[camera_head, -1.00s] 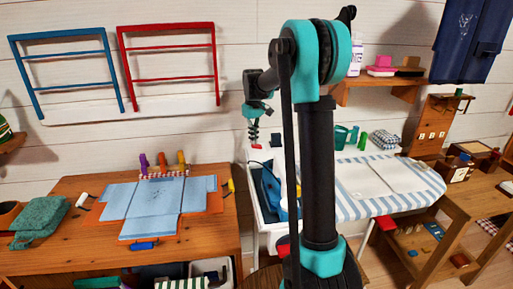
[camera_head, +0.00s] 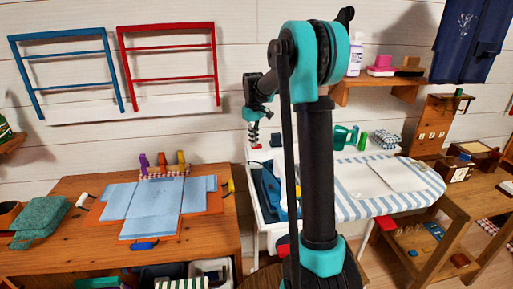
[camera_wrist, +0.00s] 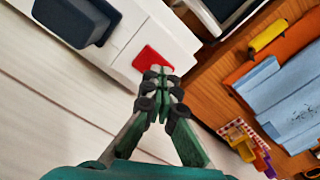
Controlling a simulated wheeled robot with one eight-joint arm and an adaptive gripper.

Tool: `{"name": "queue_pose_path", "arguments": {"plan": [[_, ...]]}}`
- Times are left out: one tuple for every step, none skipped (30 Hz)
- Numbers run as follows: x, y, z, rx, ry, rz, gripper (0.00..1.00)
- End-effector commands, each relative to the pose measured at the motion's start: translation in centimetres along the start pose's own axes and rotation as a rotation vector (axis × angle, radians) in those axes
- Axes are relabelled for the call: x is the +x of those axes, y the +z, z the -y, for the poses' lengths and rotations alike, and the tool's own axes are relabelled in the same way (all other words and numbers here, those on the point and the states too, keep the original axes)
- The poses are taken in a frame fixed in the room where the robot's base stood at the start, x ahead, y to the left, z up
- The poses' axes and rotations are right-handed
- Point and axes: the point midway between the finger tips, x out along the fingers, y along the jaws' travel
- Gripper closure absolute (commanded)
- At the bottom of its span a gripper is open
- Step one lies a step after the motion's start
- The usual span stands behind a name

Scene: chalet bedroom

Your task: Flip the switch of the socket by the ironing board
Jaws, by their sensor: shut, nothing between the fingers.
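The ironing board (camera_head: 375,207), with a blue and white striped cover, stands right of my arm in the head view. In the wrist view a white socket unit (camera_wrist: 122,70) carries a red switch (camera_wrist: 150,59) and a dark blue-grey block (camera_wrist: 72,18). My gripper (camera_wrist: 160,72) is shut and empty, its tips at the lower edge of the red switch in the picture. I cannot tell whether they touch it. In the head view my gripper (camera_head: 252,142) points down at the back left of the board, where the switch is too small to judge.
Bottles and a green watering can (camera_head: 345,136) stand behind the board. A wooden shelf (camera_head: 385,88) hangs above. White plank wall lies behind my gripper.

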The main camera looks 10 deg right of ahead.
Motion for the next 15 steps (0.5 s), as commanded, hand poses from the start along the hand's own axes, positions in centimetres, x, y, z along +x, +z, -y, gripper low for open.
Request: {"name": "queue_pose_path", "arguments": {"plan": [[0.0, 0.1, 0.0, 0.0, -0.001, 0.001, 1.0], [-0.1, 0.1, 0.0, 0.0, -0.001, 0.001, 1.0], [-0.3, 0.1, 0.0, 0.0, -0.001, 0.001, 1.0], [-0.5, 0.1, 0.0, 0.0, -0.001, 0.001, 1.0], [-0.7, 0.1, 0.0, 0.0, -0.001, 0.001, 1.0], [-1.0, 0.1, 0.0, 0.0, -0.001, 0.001, 1.0], [-1.2, 0.1, 0.0, 0.0, -0.001, 0.001, 1.0], [-1.5, 0.1, 0.0, 0.0, -0.001, 0.001, 1.0], [-1.8, 0.1, 0.0, 0.0, -0.001, 0.001, 1.0], [-2.0, 0.1, 0.0, 0.0, -0.001, 0.001, 1.0], [-2.2, 0.1, 0.0, 0.0, -0.001, 0.001, 1.0], [-2.5, 0.1, 0.0, 0.0, -0.001, 0.001, 1.0], [-2.7, 0.1, 0.0, 0.0, -0.001, 0.001, 1.0], [-2.9, 0.0, 0.0, 0.0, -0.001, 0.001, 1.0], [-3.2, 0.0, 0.0, 0.0, -0.001, 0.001, 1.0]]}}
